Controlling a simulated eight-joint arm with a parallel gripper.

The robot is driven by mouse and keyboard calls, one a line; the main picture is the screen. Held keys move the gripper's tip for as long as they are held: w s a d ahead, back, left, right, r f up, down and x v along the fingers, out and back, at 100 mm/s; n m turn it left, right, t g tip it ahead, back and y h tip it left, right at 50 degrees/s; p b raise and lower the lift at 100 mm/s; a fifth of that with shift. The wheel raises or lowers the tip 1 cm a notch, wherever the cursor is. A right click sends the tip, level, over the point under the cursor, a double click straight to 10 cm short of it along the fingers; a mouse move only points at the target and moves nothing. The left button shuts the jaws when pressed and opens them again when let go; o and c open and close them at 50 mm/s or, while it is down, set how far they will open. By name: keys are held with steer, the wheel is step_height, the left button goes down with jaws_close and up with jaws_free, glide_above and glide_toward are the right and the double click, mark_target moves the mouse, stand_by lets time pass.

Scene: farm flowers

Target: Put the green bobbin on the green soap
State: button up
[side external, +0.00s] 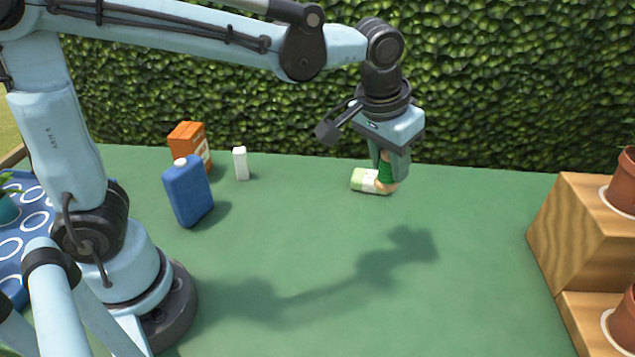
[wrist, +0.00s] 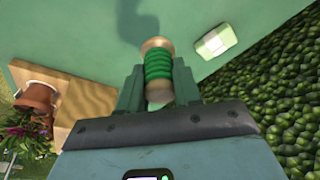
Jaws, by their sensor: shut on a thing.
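My gripper (wrist: 158,88) is shut on the green bobbin (wrist: 158,65), a spool of green thread with pale wooden ends. In the side external view the bobbin (side external: 385,172) shows between the fingers of my gripper (side external: 388,165), above the table. The green soap (side external: 363,180) is a pale green and white block on the table. In the side view it appears just left of the bobbin and partly behind it. In the wrist view the soap (wrist: 215,40) lies to the right of the bobbin, apart from it.
A blue bottle (side external: 188,191), an orange box (side external: 189,146) and a small white block (side external: 240,163) stand at the left of the green table (side external: 330,270). A wooden step stand (side external: 580,235) with terracotta pots (side external: 624,182) is at the right. A hedge (side external: 500,80) borders the back. The table's middle is clear.

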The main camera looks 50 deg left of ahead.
steer(key=w+a, duration=0.2)
steer(key=w, duration=0.3)
glide_toward(376, 173)
steer(key=shift+w+d+f, duration=0.15)
steer(key=shift+w+d, duration=0.05)
steer(key=shift+w, duration=0.4)
steer(key=shift+w+a+f, duration=0.1)
steer(key=shift+a+f, duration=0.05)
steer(key=shift+f, duration=1.95)
steer(key=shift+f, duration=0.15)
steer(key=o, duration=1)
